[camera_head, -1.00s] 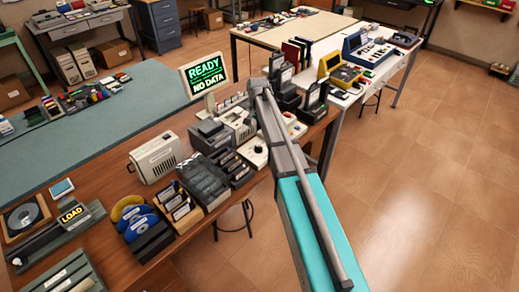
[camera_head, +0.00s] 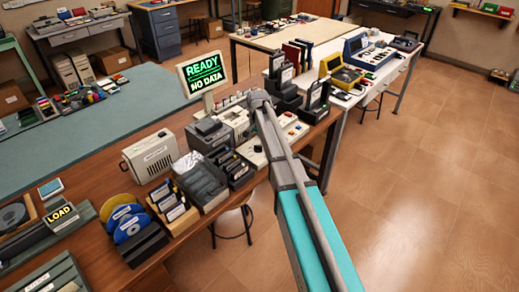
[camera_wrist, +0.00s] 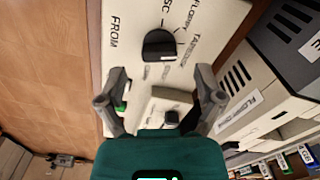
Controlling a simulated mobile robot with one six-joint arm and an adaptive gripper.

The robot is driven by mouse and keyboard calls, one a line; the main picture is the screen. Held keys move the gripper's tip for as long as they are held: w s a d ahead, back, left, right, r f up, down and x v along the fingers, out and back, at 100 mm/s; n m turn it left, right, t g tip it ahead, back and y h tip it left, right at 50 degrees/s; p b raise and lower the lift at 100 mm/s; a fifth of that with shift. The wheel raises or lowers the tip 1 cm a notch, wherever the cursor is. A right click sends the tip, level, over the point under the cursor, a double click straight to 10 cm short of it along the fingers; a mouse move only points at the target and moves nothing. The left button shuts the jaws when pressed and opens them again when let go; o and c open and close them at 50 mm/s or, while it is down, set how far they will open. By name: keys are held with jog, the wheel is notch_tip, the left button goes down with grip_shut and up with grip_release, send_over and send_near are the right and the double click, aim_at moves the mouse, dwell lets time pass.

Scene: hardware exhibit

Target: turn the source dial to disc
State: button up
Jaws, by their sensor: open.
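The source dial (camera_wrist: 160,45) is a black knob on a white panel (camera_wrist: 118,50) in the wrist view. Around it are labels reading "FROM", "FLOPPY", one starting "TAPE", and a partly cut-off "SC". Which label the knob points to is unclear. My gripper (camera_wrist: 161,78) is open, with its fingers apart on either side below the knob and nothing seen between the tips. A pale block with a small dark knob lies below the dial, between the fingers. In the head view, the white dial box (camera_head: 252,152) stands at the bench edge, and my arm hides the gripper tips.
A grey floppy drive unit (camera_wrist: 250,105) stands close on the right in the wrist view. In the head view, a "READY NO DATA" screen (camera_head: 203,75), a beige box (camera_head: 150,157) and disc racks crowd the wooden bench (camera_head: 97,245). The floor (camera_head: 420,180) at right is clear.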

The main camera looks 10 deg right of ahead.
aim_at(258, 148)
jog(key=shift+f+b, duration=1.15)
jog(key=shift+f, duration=0.3)
